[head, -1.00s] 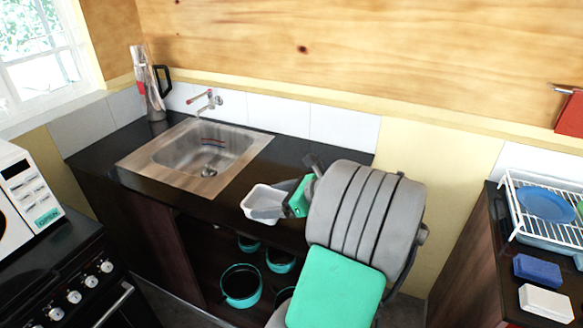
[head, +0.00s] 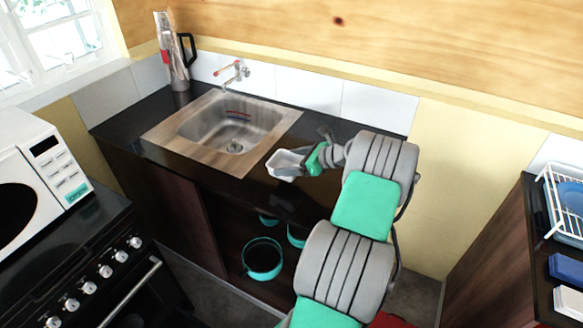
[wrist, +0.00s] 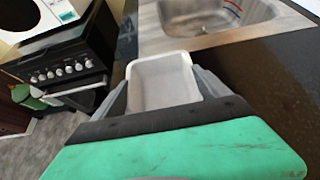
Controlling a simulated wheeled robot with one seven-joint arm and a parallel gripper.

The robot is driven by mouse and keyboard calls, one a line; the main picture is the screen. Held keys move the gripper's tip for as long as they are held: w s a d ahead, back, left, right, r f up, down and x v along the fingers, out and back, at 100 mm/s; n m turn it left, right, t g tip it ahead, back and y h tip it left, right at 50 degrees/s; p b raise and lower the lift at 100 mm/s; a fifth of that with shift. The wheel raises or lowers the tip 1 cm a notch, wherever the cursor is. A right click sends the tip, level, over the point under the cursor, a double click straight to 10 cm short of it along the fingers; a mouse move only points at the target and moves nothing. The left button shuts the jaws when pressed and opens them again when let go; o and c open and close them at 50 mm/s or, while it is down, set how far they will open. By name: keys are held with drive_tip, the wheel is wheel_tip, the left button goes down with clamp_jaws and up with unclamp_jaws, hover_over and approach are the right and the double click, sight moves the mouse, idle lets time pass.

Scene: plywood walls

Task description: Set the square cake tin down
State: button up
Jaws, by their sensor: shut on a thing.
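The square cake tin (head: 284,166) is a small white open tin at the counter's front edge, right of the sink. It appears roughly upright. I cannot tell whether its base touches the counter. My gripper (head: 302,162) is shut on it from the right. In the wrist view the tin (wrist: 162,80) sits between the two grey fingers of my gripper (wrist: 163,92), and its inside looks empty. The black counter (head: 335,132) lies behind and beside the tin. The tin's underside is hidden.
The steel sink (head: 225,125) is left of the tin, with a tap (head: 235,70) behind it. A flask (head: 173,55) stands at the far left corner. Teal-rimmed pots (head: 263,260) are on the open shelf below. Bare counter lies between sink and my arm.

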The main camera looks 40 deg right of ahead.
sight(286, 166)
drive_tip(key=f, duration=0.1)
drive_tip(key=f+p, duration=0.1)
drive_tip(key=f, duration=0.2)
drive_tip(key=shift+w+d, duration=0.35)
drive_tip(key=shift+d, duration=0.05)
drive_tip(key=shift+f, duration=0.15)
drive_tip(key=shift+f, duration=0.15)
drive_tip(key=o, duration=1.3)
